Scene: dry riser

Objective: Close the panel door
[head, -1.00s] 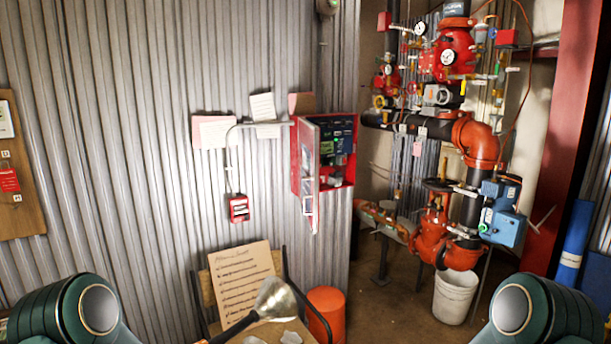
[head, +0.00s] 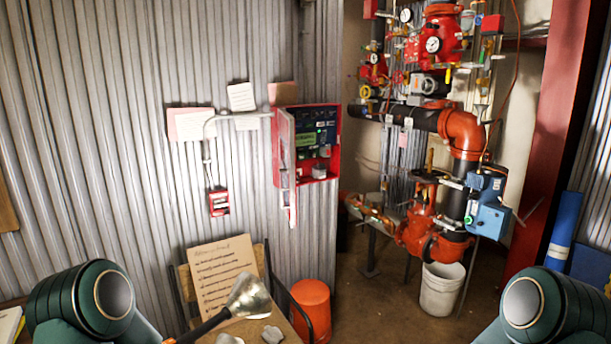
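A red panel box (head: 334,150) is fixed to the corrugated wall near the picture's middle. Its door (head: 284,160) is hinged on the left and stands open, swung out from the wall toward me. Dark electronics with a green display (head: 306,139) show inside the box. Neither of my grippers is in the head view. Only green upper parts of my two arms show at the lower left and lower right, well below and apart from the door.
A chair with a written board (head: 225,275) and a scoop-like tool (head: 246,298) stand below the panel. An orange bucket (head: 312,307) is beside them. Red valves and pipes (head: 462,135) and a white bucket (head: 441,290) fill the right. Papers (head: 190,124) hang left of the panel.

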